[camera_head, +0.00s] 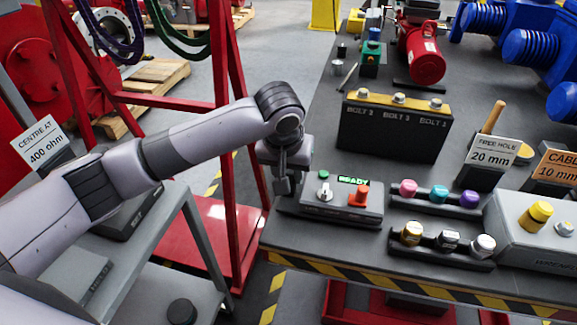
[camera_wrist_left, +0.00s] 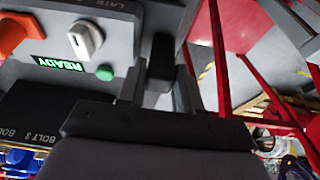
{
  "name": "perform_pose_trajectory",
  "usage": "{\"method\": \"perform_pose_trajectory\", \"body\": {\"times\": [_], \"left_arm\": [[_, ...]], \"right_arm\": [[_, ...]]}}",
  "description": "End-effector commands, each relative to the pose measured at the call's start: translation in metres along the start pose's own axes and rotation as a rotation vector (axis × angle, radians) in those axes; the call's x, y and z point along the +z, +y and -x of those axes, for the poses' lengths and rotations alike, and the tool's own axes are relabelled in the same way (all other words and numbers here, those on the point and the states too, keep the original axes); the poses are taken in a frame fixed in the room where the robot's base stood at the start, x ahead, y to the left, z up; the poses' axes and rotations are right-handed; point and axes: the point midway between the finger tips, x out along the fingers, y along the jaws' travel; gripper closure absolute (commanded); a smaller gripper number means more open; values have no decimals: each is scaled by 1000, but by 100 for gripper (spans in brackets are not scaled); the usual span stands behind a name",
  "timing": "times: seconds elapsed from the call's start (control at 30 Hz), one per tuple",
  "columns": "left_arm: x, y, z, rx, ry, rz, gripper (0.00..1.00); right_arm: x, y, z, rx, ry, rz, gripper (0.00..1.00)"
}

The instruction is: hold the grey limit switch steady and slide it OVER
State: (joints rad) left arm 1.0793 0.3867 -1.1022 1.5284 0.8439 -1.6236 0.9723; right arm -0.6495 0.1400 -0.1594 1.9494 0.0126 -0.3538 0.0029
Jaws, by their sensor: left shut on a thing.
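My left gripper (camera_head: 284,184) reaches down at the left edge of the dark workbench, beside a grey control box (camera_head: 330,212). In the left wrist view its two fingers (camera_wrist_left: 158,88) stand on either side of a dark grey block (camera_wrist_left: 162,58) and are shut on it. The block looks like the grey limit switch, but its lower part and markings are hidden. The control box has a green READY display (camera_head: 353,180), a pale knob (camera_head: 324,192) and an orange knob (camera_head: 359,195). My right gripper is not in view.
A black bolt rack (camera_head: 395,130) stands behind the control box. Coloured knobs in holders (camera_head: 438,195) and a grey box with a yellow button (camera_head: 540,212) are to the right. A red frame (camera_head: 238,120) stands close to the left of the bench, behind my arm.

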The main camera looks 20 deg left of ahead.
Motion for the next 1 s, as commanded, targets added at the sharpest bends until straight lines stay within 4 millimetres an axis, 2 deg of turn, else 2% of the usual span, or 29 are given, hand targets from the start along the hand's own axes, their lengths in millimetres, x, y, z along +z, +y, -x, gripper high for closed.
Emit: {"method": "perform_pose_trajectory", "body": {"times": [1.0], "left_arm": [[1, 1, -5, 3, 3, 1, 100]], "right_arm": [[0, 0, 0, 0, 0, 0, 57]]}}
